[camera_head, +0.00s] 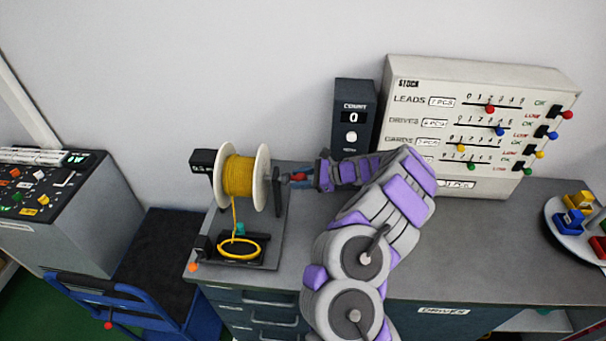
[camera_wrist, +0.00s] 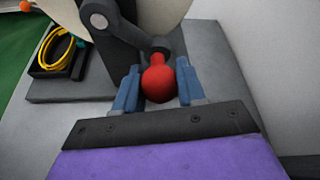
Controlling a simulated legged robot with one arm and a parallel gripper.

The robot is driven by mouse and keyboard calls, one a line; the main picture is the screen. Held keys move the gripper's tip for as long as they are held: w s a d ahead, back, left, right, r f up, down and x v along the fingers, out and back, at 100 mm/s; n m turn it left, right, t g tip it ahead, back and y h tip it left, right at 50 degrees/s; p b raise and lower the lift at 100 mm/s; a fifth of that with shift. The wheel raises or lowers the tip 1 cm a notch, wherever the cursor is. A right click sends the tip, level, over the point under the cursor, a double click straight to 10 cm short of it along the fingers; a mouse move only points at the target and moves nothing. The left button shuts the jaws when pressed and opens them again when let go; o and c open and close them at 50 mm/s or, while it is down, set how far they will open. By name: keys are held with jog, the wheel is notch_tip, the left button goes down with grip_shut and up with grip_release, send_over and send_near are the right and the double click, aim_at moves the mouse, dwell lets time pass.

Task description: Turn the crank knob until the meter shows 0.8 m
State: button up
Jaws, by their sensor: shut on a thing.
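The red crank knob (camera_wrist: 159,84) sits between the two blue fingers of my gripper (camera_wrist: 157,88) in the wrist view. My gripper (camera_head: 303,179) is shut on it. The dark crank arm (camera_wrist: 128,36) joins the knob to the spool's hub. In the head view the spool (camera_head: 242,176) has white flanges and yellow wire, and the knob (camera_head: 299,176) shows small beside my fingers. The meter (camera_head: 205,162) is a small black box left of the spool. Its display is partly hidden and too small to read surely.
A yellow wire coil (camera_head: 239,247) lies on a black holder below the spool. A black COUNT box (camera_head: 354,116) showing 0 and a beige STOCK board (camera_head: 480,100) stand behind my arm. A blue cart (camera_head: 150,262) stands at left, a round tray (camera_head: 557,234) at right.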

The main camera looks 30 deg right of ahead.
jog(key=shift+s+a+f, duration=0.15)
jog(key=shift+s+a, duration=0.05)
jog(key=shift+a, duration=0.2)
jog(key=shift+s+f, duration=0.1)
jog(key=shift+s+a+f, duration=0.55)
jog(key=shift+s+a, duration=0.1)
jog(key=shift+s, duration=0.2)
jog(key=shift+s+p, duration=0.15)
jog(key=shift+p, duration=0.25)
jog(key=shift+s+a+f+p, duration=0.15)
jog(key=shift+s+a+p, duration=0.5)
jog(key=shift+s, duration=0.35)
jog(key=shift+s, duration=0.1)
jog(key=shift+s+a+r+p, duration=0.25)
jog(key=shift+s+a+p, duration=0.1)
jog(key=shift+s+p, duration=0.15)
jog(key=shift+s+a+r+p, duration=0.2)
jog(key=shift+s+a+p, duration=0.15)
jog(key=shift+s+p, duration=0.1)
